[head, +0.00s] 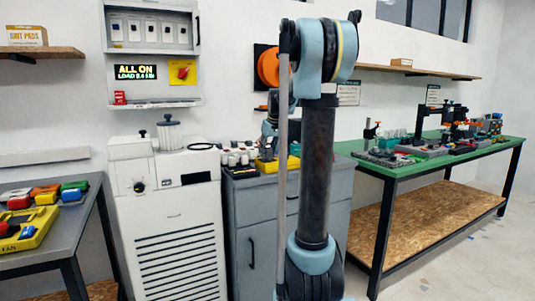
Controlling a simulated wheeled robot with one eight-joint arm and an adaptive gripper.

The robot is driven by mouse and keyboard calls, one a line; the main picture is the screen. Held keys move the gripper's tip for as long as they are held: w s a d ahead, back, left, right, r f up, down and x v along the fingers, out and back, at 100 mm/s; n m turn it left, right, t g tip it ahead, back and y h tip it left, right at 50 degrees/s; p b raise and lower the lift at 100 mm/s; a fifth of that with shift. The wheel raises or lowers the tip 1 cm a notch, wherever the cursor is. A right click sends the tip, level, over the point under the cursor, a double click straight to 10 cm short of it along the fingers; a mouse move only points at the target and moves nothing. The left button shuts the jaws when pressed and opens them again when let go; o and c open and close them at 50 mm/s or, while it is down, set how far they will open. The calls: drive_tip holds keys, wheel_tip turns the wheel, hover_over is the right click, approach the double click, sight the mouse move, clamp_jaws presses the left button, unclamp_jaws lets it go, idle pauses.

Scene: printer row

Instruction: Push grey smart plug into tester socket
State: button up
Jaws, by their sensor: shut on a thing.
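My gripper (267,152) shows small and partly hidden behind my own arm, low over the grey cabinet in the middle of the head view. It points down at a yellow unit (266,167) on the cabinet top, which may be the tester. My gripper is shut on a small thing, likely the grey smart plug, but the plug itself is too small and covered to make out. The socket cannot be seen, so I cannot tell whether the plug touches it or is in it.
Several small white and dark items (238,153) stand left of the yellow unit on the grey cabinet (240,200). A white machine (170,200) stands left of it. A green-topped bench (440,155) with fixtures is at right. A grey table (75,222) with colored tools is at left.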

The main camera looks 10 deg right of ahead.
drive_tip(key=shift+f, duration=0.55)
idle(0.6)
drive_tip(key=o, duration=1.1)
drive_tip(key=shift+c, duration=0.2)
drive_tip(key=shift+r, duration=0.15)
drive_tip(key=v, duration=1.1)
drive_tip(key=shift+r, duration=0.3)
drive_tip(key=shift+s, duration=0.2)
drive_tip(key=s+f+m+g, duration=0.1)
drive_tip(key=s+f, duration=1.4)
drive_tip(key=s, duration=0.4)
drive_tip(key=s+a+f+m+g+h, duration=0.1)
drive_tip(key=s+f+m, duration=0.1)
drive_tip(key=s+f, duration=1.4)
drive_tip(key=s, duration=0.4)
drive_tip(key=shift+s+a, duration=0.15)
drive_tip(key=shift+s, duration=0.1)
